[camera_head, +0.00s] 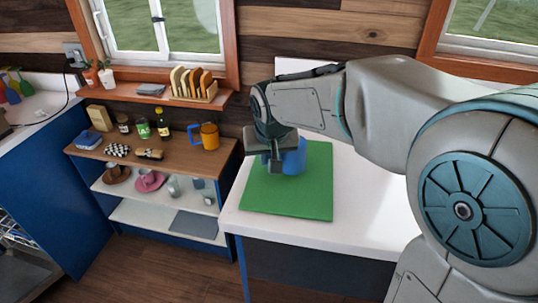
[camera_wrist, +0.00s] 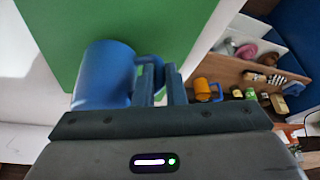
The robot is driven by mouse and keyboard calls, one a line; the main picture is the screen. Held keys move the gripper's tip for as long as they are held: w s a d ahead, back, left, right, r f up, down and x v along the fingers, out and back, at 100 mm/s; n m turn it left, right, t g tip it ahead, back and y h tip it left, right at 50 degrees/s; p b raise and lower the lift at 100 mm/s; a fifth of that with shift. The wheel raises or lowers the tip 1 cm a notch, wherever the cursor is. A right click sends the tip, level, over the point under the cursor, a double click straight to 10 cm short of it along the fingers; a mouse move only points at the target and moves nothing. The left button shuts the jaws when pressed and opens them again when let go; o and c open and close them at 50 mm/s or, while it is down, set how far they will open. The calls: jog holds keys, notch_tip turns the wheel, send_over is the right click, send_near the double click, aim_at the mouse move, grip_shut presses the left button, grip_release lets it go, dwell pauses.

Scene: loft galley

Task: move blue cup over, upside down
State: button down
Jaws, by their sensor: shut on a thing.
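The blue cup (camera_head: 294,158) is at the green mat (camera_head: 313,193) on the white counter, partly hidden behind my gripper (camera_head: 276,168). In the wrist view the blue cup (camera_wrist: 103,76) shows its smooth side at the left. My gripper (camera_wrist: 160,76) is shut on its handle. The green mat (camera_wrist: 125,25) lies beyond it in that view. I cannot tell whether the cup touches the mat, and its mouth is not clearly visible.
Left of the counter, a wooden-topped shelf (camera_head: 175,160) holds an orange mug (camera_head: 209,136) with a blue handle, bottles and jars. A rack (camera_head: 196,88) stands on the window ledge above. The mat's front part and the counter to its right look clear.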

jog(key=shift+f+b, duration=0.35)
jog(key=shift+f, duration=0.3)
jog(key=c, duration=1.4)
grip_release()
